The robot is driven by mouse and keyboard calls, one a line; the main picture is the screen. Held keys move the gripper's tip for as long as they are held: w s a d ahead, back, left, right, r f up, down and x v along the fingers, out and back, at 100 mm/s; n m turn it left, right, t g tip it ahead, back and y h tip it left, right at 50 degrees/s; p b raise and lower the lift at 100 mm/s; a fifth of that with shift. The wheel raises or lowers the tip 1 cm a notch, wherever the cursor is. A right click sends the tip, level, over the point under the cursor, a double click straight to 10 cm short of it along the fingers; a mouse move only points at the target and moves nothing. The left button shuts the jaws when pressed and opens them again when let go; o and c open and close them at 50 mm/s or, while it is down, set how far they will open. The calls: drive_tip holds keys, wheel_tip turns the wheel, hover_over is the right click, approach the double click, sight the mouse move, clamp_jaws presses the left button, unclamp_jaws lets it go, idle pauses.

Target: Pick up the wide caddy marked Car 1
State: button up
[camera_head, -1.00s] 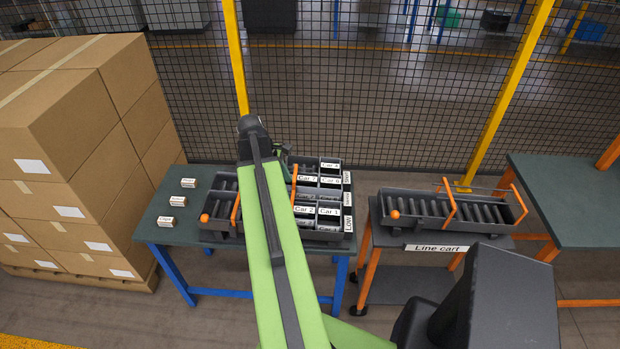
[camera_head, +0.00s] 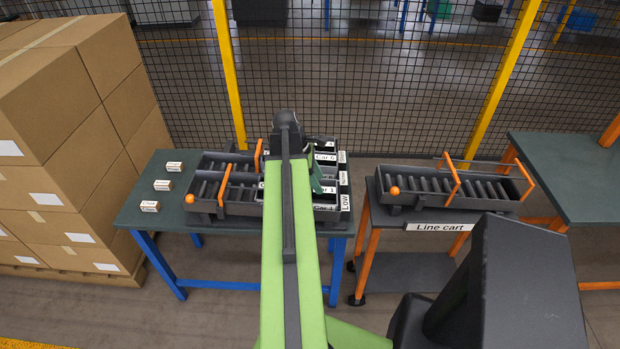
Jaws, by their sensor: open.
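The blue-legged table (camera_head: 135,213) holds a dark rack (camera_head: 210,209) with rollers and upright orange bars. White labels run along its right side. One reads "Car 1" (camera_head: 322,190); its left part is hidden behind my arm and gripper. I cannot tell the outline of the wide caddy it marks. My gripper (camera_head: 317,178) shows as a small green part just right of my arm, over the labelled bays. It is open, and its fingertips are mostly hidden. I cannot tell whether it touches anything.
Several small labelled blocks (camera_head: 162,185) sit at the table's left. Stacked cartons (camera_head: 60,150) stand further left. The line cart (camera_head: 433,227), carrying a roller tray (camera_head: 450,201), is at right. A mesh fence (camera_head: 390,110) with yellow posts rises behind. Another green-topped table (camera_head: 575,165) is far right.

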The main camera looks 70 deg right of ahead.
sight(324, 194)
drive_tip(key=b+x, duration=0.3)
drive_tip(key=x, duration=0.2)
drive_tip(key=shift+s+f+b, duration=0.1)
drive_tip(key=shift+f+b, duration=0.2)
drive_tip(key=shift+c, duration=0.2)
clamp_jaws()
drive_tip(key=shift+r, duration=0.1)
